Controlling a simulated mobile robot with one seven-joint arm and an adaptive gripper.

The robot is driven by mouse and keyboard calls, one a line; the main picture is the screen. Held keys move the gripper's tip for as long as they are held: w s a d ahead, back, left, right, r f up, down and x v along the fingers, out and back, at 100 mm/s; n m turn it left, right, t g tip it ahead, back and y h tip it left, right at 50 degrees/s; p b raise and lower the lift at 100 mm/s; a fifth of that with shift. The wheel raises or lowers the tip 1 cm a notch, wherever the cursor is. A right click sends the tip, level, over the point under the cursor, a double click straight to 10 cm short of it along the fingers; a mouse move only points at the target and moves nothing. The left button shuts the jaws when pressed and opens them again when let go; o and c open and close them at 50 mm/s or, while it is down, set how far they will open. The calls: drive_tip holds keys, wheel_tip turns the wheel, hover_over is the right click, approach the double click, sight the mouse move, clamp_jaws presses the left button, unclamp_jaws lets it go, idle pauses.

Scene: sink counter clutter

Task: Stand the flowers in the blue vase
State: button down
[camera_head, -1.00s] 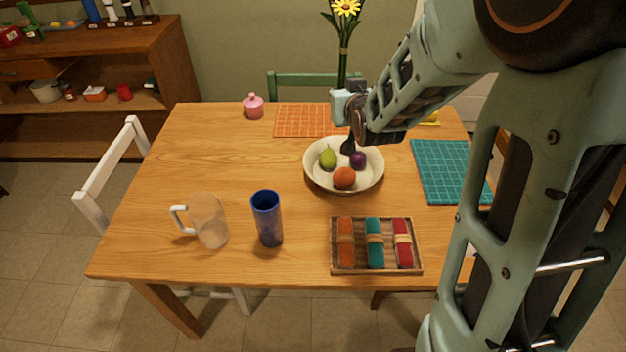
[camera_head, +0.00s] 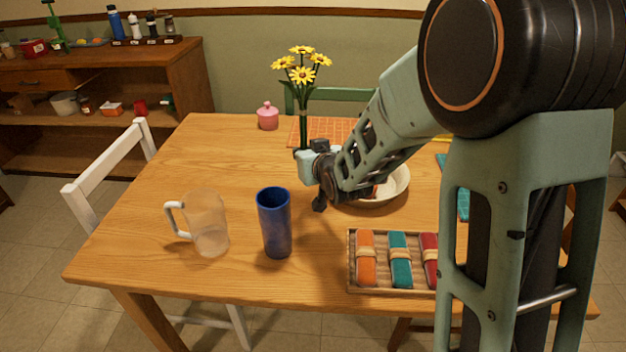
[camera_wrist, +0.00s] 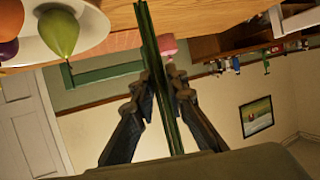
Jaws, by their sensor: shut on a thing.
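The yellow flowers (camera_head: 303,66) stand upright in the head view, their green stems (camera_head: 304,125) running down to my gripper (camera_head: 308,172). In the wrist view my gripper (camera_wrist: 168,88) is shut on the green stems (camera_wrist: 158,70), which pass between its fingers. The flower heads are outside the wrist view. The blue vase (camera_head: 275,222) stands upright on the table near the front, to the left of and nearer than my gripper. Its rim is open at the top. The flowers are apart from the vase, behind it and slightly right.
A clear mug (camera_head: 207,222) stands just left of the vase. A wooden tray (camera_head: 351,262) with rolled cloths lies to its right. A bowl (camera_head: 398,190) of fruit is partly hidden behind my arm. The table's left side (camera_head: 165,170) is clear.

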drive_tip(key=shift+f+b, duration=0.5)
drive_tip(key=shift+f, duration=2.6)
drive_tip(key=shift+f+b, duration=0.25)
drive_tip(key=shift+b, duration=0.05)
drive_tip(key=c, duration=1.9)
unclamp_jaws()
drive_tip(key=shift+r, duration=0.1)
drive_tip(key=shift+c, duration=0.2)
